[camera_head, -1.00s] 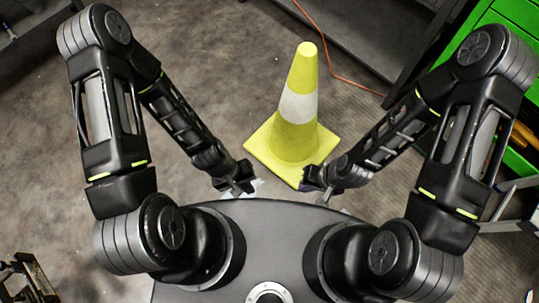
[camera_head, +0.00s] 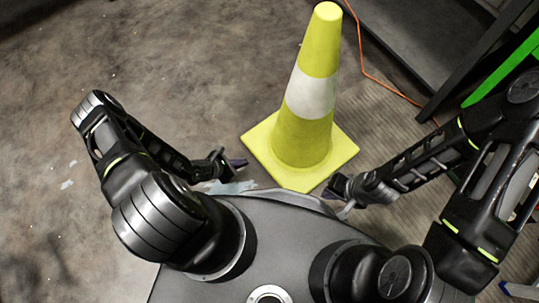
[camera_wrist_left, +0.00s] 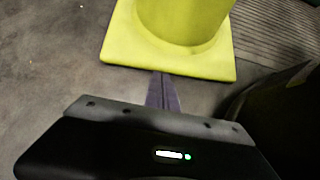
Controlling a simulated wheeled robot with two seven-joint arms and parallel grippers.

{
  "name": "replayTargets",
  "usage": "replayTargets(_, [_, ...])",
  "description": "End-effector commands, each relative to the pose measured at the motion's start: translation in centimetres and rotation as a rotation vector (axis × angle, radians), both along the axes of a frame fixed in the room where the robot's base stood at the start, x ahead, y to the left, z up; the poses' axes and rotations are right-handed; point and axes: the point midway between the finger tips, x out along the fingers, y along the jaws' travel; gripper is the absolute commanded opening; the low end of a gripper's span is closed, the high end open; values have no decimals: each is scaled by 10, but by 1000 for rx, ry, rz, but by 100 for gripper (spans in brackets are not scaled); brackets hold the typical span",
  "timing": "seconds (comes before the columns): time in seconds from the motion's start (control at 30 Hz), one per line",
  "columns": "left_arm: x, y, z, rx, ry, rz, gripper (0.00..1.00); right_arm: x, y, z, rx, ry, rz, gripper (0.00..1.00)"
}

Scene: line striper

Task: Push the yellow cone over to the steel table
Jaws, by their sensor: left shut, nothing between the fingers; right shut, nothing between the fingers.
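The yellow cone (camera_head: 302,135) with a white band stands upright on its square base on the floor, just in front of my base. Its lower part and base edge also show in the left wrist view (camera_wrist_left: 180,62). My left gripper (camera_head: 238,163) is shut and empty, left of the cone base, with a small gap to it in the head view. In the left wrist view its closed fingers (camera_wrist_left: 163,92) point at the base's near edge. My right gripper (camera_head: 332,186) is shut and empty, close to the base's near right corner; I cannot tell if it touches.
A dark grey table or bench with a lower shelf (camera_head: 420,45) stands at the upper right, likely the steel table. An orange cable (camera_head: 375,78) lies on the floor between it and the cone. A green cabinet edge (camera_head: 505,68) is at far right. Floor at left is clear.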

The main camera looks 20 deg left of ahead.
Motion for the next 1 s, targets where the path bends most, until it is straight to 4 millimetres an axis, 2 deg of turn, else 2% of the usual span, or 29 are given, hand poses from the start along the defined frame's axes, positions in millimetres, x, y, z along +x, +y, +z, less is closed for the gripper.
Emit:
replayTargets(0.27, [0,-1,0,-1,1,-3,0,0,0,0,0,0,0,0])
replayTargets(0.43, [5,-7,-8,-3,0,-5,0,1,-1,-5,-1,-1,-2,0])
replayTargets(0.57, [15,-14,-21,-3,1,-4,0,3,-3,-13,-4,-5,-6,0])
replayTargets(0.93, [55,-46,-75,-3,0,-4,0,9,-4,-51,-10,-21,-17,0])
replayTargets(1.0, [65,-53,-72,-4,-1,-5,0,10,-4,-52,-10,-23,-19,0])
